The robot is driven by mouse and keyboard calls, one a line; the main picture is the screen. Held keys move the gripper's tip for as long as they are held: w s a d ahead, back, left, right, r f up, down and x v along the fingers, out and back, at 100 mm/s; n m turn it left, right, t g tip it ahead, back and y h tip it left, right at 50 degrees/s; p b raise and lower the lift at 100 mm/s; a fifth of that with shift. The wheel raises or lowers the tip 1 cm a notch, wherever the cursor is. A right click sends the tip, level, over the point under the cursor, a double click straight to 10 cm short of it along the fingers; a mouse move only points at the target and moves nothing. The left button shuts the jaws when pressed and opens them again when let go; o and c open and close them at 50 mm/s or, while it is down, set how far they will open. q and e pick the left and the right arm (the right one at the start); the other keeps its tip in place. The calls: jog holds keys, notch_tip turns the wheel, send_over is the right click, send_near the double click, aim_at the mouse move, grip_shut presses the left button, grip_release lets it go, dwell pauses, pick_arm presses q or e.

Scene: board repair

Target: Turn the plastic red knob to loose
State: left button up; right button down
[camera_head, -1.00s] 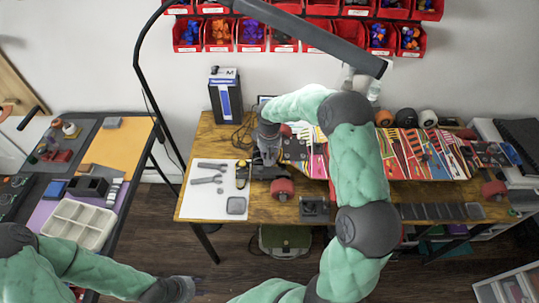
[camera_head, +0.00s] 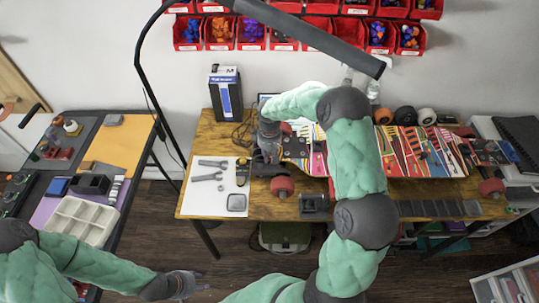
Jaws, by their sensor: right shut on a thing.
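The skateboard (camera_head: 405,150) lies upside down across the workbench, its striped underside showing. A red wheel (camera_head: 282,186) shows at the front of its left end. My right gripper (camera_head: 266,158) is low over the skateboard's left end, pointing down, and is shut on a part there. That part is hidden by the gripper and wrist, and I cannot make out the red knob separately. My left gripper (camera_head: 187,284) hangs over the floor at the lower left, away from the workbench. Its fingers are too small and dark to tell open from shut.
A white sheet (camera_head: 200,204) with wrenches (camera_head: 207,177) and a small grey tray (camera_head: 237,202) lies at the workbench's left. A blue-and-black box (camera_head: 226,95) stands behind. A lamp arm (camera_head: 310,38) crosses above. A side table with a pale divided tray (camera_head: 83,222) stands left.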

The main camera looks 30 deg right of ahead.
aim_at(270, 157)
jog(key=c, duration=1.4)
grip_release()
notch_tip(270, 157, up, 12)
